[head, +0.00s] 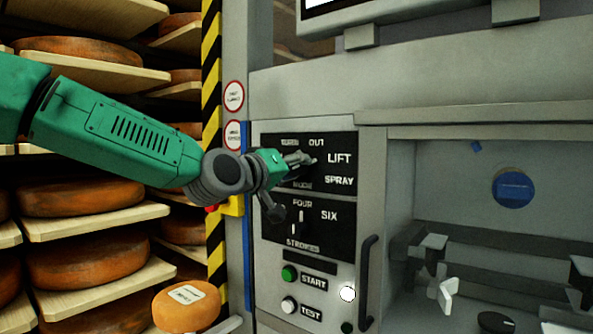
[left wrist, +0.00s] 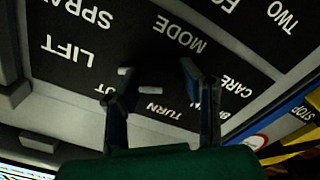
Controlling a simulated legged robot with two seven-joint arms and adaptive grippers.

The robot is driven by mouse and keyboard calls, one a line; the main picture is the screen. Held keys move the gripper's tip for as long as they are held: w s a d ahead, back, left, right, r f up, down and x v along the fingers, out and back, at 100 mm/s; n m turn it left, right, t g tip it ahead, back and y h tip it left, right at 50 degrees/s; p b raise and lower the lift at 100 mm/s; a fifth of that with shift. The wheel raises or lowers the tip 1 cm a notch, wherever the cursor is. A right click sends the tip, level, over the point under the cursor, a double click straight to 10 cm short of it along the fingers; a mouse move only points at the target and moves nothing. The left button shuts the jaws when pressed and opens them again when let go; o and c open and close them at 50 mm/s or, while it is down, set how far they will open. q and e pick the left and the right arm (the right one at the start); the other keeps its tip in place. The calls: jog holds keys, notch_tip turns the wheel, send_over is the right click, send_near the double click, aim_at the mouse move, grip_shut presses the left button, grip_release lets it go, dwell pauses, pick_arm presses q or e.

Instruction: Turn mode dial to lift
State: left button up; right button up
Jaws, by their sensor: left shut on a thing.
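The black mode panel (head: 330,178) is on the upright front of the grey machine, with OUT, LIFT and SPRAY readable in the head view. My left gripper (head: 297,159) is at the mode dial and shut on it, largely hiding it. In the left wrist view the two fingers of my left gripper (left wrist: 156,84) stand on either side of the dark mode dial (left wrist: 150,91). Pale marks show between the fingers, one on the side toward the LIFT label (left wrist: 68,48). The exact setting is hard to tell. My right gripper is not in view.
Below is a second dial panel (head: 330,232) with FOUR, SIX and STROKES, then the green START button (head: 289,272) and the white TEST button (head: 289,305). A dark handle (head: 367,285) stands to the right, beside an open bay. Cheese wheels (head: 80,212) fill shelves at left.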

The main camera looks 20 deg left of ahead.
pick_arm(q)
jog(key=shift+f+m, duration=0.55)
jog(key=shift+m, duration=0.05)
jog(key=o, duration=0.9)
jog(key=shift+o, duration=1.1)
jog(key=shift+w+r, duration=0.1)
jog(key=shift+r, duration=0.05)
jog(key=shift+r, duration=0.1)
